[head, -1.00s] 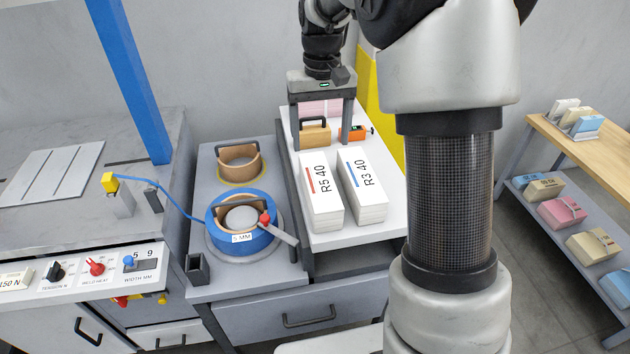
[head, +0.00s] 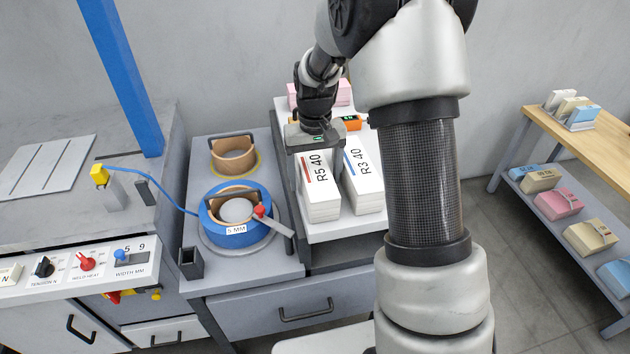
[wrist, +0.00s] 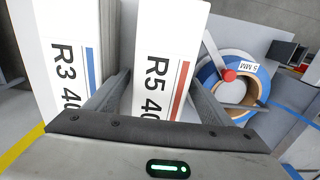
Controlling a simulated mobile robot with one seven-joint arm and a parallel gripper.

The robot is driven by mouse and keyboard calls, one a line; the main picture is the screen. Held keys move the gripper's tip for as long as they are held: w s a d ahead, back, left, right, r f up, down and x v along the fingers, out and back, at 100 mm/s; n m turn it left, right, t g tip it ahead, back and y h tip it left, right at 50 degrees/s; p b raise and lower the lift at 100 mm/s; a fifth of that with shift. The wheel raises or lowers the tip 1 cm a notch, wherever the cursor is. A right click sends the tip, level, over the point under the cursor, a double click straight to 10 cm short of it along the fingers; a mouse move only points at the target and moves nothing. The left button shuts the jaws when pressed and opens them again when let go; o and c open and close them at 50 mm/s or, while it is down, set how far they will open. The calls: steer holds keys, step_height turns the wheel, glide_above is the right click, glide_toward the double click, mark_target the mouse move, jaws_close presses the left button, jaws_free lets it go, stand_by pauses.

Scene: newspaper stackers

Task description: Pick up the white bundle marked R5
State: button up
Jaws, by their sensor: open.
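The white bundle marked R5 40 (head: 320,203), with a red stripe, lies on the white-topped stand. It also shows in the wrist view (wrist: 166,40). The white bundle marked R3 40 (head: 366,194), with a blue stripe, lies beside it on the right in the head view. My gripper (head: 320,182) is open over the R5 bundle. In the wrist view my gripper (wrist: 160,82) has one finger in the gap between the two bundles and the other at the outer side of R5. I cannot tell whether the fingers touch it. My gripper hides R5's far end in the head view.
A blue strap coil (head: 212,214) marked 5 MM sits left of the stand, with a tan coil (head: 232,166) behind it. An orange device (head: 352,122) and pink bundles (head: 343,92) lie behind the white bundles. A wooden table (head: 590,140) stands at the right.

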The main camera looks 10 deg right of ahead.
steer(key=shift+f, duration=0.2)
jaws_close()
steer(key=shift+r, duration=0.1)
steer(key=shift+r, duration=0.1)
